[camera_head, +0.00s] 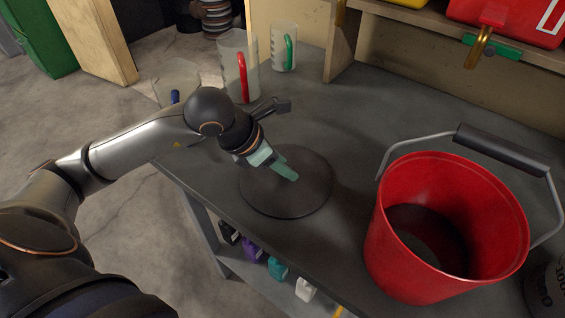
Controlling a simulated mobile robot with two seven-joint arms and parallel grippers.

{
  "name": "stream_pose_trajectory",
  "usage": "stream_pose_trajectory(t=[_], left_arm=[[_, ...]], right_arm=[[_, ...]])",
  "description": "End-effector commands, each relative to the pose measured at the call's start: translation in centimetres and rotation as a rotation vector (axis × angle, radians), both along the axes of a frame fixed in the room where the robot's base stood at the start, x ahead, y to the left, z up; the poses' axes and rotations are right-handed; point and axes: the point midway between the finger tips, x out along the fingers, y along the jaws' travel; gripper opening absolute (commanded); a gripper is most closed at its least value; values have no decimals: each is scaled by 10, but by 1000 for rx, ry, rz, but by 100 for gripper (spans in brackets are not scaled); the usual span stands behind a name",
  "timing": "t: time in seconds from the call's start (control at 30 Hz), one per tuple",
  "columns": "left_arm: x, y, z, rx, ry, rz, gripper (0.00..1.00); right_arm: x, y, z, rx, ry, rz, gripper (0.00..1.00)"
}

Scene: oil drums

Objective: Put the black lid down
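The black lid (304,200) is a round dark disc that appears flat on the grey workbench, left of the red bucket. I cannot tell whether it rests fully on the surface or sits just above it. My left gripper (286,170) reaches in from the left, with its greenish fingers pointing down over the lid's middle. The fingers overlap the lid in the picture, and they hide its centre. I cannot see whether they are closed on a knob. My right gripper is out of view.
The red bucket (400,245), handle raised, stands at the right. Clear measuring jugs with red (233,48), green (284,58) and blue (175,75) handles stand at the back left. Small bottles (277,268) sit on a lower shelf. The bench behind the lid is clear.

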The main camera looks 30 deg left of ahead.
Motion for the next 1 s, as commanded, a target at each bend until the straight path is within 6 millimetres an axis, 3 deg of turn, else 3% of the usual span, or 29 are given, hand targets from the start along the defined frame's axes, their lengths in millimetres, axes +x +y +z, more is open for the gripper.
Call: stream_pose_trajectory(t=[0.17, 0.53, 1.0], left_arm=[[0, 0, 0, 0, 0, 0, 63], [-2, 2, 6, 1, -2, 1, 64], [-44, 28, 84, 3, -3, 3, 64]], right_arm=[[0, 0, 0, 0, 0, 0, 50], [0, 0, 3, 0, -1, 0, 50], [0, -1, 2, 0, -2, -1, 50]])
